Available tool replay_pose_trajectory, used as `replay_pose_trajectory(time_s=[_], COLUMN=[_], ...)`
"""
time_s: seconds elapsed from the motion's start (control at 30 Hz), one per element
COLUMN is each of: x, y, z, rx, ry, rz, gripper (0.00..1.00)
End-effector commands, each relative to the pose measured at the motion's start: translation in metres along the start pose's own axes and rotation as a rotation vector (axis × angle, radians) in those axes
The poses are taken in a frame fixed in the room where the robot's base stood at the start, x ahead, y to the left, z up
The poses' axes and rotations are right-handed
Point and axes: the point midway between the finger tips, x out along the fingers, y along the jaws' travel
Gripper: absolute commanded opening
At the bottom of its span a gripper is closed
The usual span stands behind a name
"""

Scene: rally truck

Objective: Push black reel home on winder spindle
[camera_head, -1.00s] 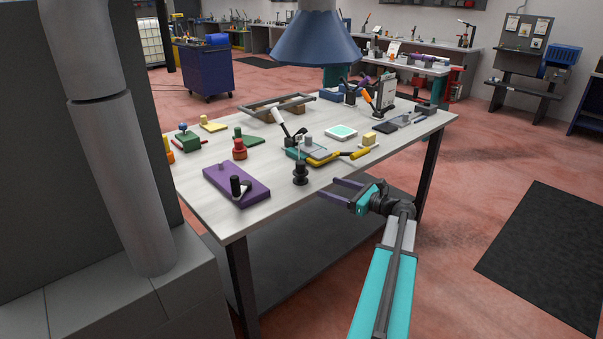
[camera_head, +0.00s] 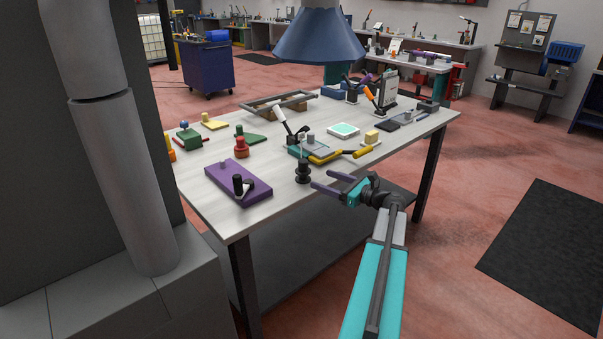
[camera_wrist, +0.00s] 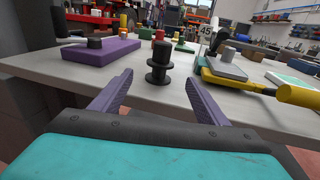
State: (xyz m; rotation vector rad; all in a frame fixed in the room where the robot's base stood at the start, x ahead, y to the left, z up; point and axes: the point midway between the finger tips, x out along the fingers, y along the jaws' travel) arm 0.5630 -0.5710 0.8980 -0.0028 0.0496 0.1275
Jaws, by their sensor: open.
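The black reel (camera_head: 303,175) stands upright near the front edge of the table. In the wrist view the reel (camera_wrist: 160,72) shows flanges low down and a thick cylindrical top, centred between my fingers. My gripper (camera_head: 323,180) is open, with its two purple fingers pointing at the reel from the right. The fingertips are just short of it, with nothing held. A purple block (camera_head: 222,176), likely the winder, lies to the left of the reel with a black upright knob (camera_head: 238,185) and a short grey peg on it. It also shows at left in the wrist view (camera_wrist: 100,53).
A grey-and-teal fixture with a yellow handle (camera_head: 357,153) lies behind and right of the reel. A red knobbed piece (camera_head: 241,147) stands behind the purple block. A blue lamp shade (camera_head: 318,38) hangs above. The table's front strip (camera_head: 285,200) is clear.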

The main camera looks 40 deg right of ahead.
Motion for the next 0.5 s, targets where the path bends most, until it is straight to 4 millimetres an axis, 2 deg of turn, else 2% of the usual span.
replay_pose_trajectory(time_s=[0.3,0.5], x=[0.044,0.052], y=[-0.001,-0.001], z=[0.0,0.0], rx=[0.0,0.0], ry=[0.001,0.0], rz=[0.001,0.0], gripper=[0.68,0.68])
